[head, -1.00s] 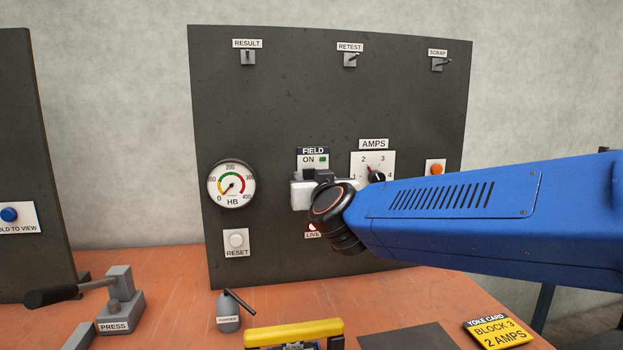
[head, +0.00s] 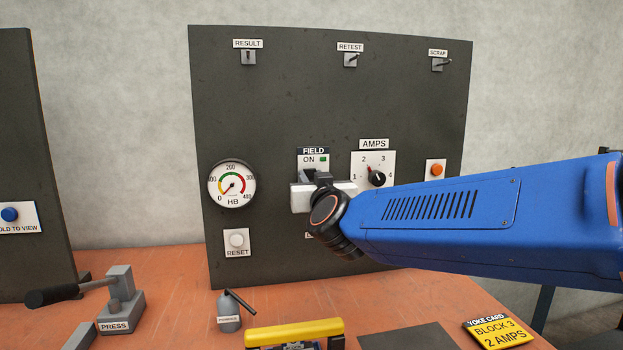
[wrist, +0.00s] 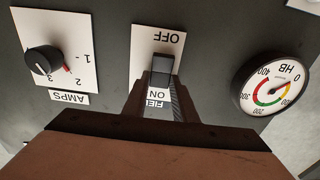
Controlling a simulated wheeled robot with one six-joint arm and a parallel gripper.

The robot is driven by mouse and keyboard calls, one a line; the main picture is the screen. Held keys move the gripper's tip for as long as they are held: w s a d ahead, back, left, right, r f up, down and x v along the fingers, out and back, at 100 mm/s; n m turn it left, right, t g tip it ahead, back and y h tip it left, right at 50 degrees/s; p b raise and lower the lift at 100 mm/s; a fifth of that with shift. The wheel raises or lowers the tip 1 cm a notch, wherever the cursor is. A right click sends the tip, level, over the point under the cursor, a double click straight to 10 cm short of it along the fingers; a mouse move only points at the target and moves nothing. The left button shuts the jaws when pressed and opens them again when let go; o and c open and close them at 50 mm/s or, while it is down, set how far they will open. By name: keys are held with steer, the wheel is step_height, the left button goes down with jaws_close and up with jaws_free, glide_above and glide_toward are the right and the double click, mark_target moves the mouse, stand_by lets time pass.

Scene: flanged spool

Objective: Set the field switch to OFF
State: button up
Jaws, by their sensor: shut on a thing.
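The FIELD switch has a white plate (head: 308,168) low in the middle of the dark panel, with ON at its top and a green mark beside it. The wrist view shows the plate upside down, with OFF at the picture's top, and the dark switch lever (wrist: 162,68) between ON and OFF. My gripper (head: 322,178) is at the switch, with its fingers shut on the lever; it also shows in the wrist view (wrist: 160,82). In the head view my gripper hides the lever and the OFF end. I cannot tell the lever's exact tilt.
The AMPS knob (head: 377,179) is close on the right, with an orange button (head: 436,170) beyond. The HB gauge (head: 232,184) and RESET button (head: 236,240) are on the left. The bench below holds a press (head: 118,300), a small bottle (head: 229,312) and a yellow card (head: 497,332).

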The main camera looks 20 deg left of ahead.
steer(key=shift+d+f+t+y, duration=0.1)
steer(key=shift+f+t+y, duration=0.15)
steer(key=shift+t+y, duration=0.35)
steer(key=shift+d+f+t+y, duration=0.1)
steer(key=shift+f+t+y, duration=0.2)
steer(key=shift+t, duration=0.6)
steer(key=o, duration=1)
steer(key=shift+o, duration=0.2)
steer(key=shift+s, duration=0.15)
steer(key=v, duration=0.7)
steer(key=shift+s, duration=0.1)
